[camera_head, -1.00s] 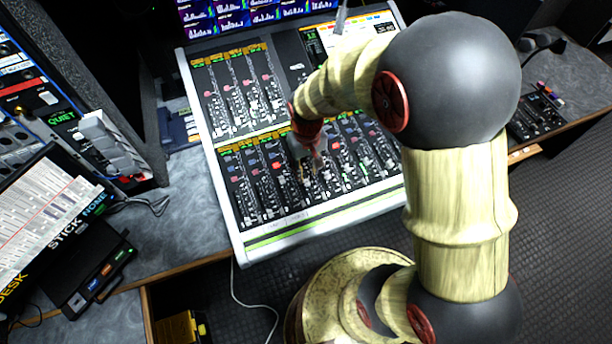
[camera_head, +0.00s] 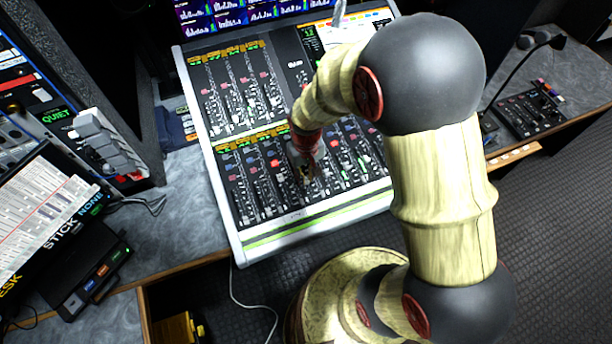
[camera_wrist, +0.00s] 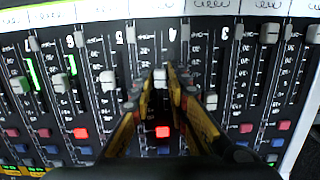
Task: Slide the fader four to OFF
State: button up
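The mixing console (camera_head: 300,222) has a lower bank of channel strips with faders. In the wrist view the strips appear upside down, and the one labelled 4 (camera_wrist: 172,33) is in the middle. Its pale fader cap (camera_wrist: 160,77) shows between the fingertips of my gripper (camera_wrist: 160,73). The yellow and black fingers are apart, close on either side of the cap; I cannot tell whether they touch it. In the head view my gripper (camera_head: 306,176) is low over the lower bank, and the cap cannot be made out there.
Neighbouring fader caps stand close by: strip five's cap (camera_wrist: 132,96) at left and strip three's cap (camera_wrist: 211,101) at right. Lit red buttons and small square buttons lie below them in the wrist view. A small desk device (camera_head: 97,262) stands left of the console.

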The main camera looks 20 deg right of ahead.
aim_at(313, 199)
grip_shut()
dwell(0.4)
jog(key=shift+s, duration=0.1)
jog(key=s, duration=0.1)
jog(key=s+p, duration=0.1)
jog(key=s, duration=0.3)
jog(key=shift+s+f+p, duration=0.15)
jog(key=shift+f+p, duration=0.15)
jog(key=shift+s+f, duration=0.15)
jog(key=shift+o, duration=2.2)
grip_release()
